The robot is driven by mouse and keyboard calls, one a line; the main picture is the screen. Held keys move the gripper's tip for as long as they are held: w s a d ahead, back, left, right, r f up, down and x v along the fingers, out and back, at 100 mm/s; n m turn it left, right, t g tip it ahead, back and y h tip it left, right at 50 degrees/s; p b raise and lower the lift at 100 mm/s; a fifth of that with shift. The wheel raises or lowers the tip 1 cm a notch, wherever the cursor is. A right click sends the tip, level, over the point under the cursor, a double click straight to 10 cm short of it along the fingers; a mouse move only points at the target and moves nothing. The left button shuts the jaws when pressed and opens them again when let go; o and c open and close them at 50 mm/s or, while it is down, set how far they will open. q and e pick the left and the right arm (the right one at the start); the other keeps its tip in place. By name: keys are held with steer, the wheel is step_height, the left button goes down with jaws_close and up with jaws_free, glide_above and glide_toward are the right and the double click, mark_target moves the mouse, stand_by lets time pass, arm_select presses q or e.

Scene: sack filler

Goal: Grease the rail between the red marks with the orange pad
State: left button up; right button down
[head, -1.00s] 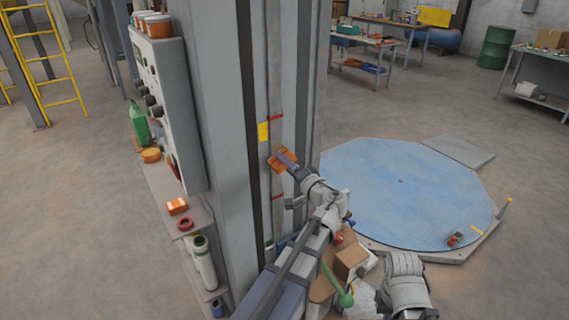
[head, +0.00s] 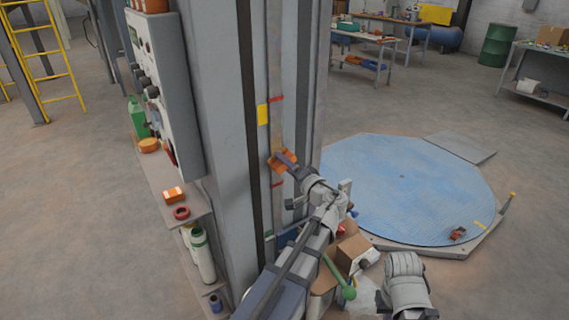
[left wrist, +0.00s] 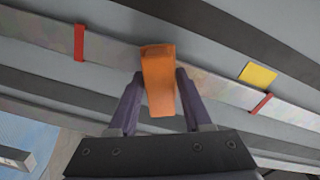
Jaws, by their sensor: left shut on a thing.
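The orange pad (head: 281,160) is held in my left gripper (head: 290,164) against or very close to the vertical rail (head: 276,130) on the grey column. In the left wrist view the pad (left wrist: 158,80) sits between the two fingers of my left gripper (left wrist: 155,95), its far end over the rail (left wrist: 205,80). Two red marks cross the rail, an upper one (head: 276,99) and a lower one (head: 278,185); the pad is between them, nearer the lower. Both marks show in the left wrist view, at left (left wrist: 79,42) and right (left wrist: 261,103).
A yellow tag (head: 263,115) is beside the rail near the upper mark. A blue turntable (head: 400,190) lies to the right.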

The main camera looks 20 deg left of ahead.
arm_select(q)
steer(key=shift+f, duration=0.1)
steer(key=shift+f+b, duration=1.75)
steer(key=shift+b, duration=0.1)
steer(key=shift+f, duration=0.15)
step_height(320, 180, down, 4)
steer(key=b, duration=0.4)
steer(key=shift+r, duration=0.2)
steer(key=shift+r, duration=0.15)
steer(key=shift+r+p, duration=1.85)
steer(key=shift+p, duration=0.2)
steer(key=shift+r+p, duration=1.9)
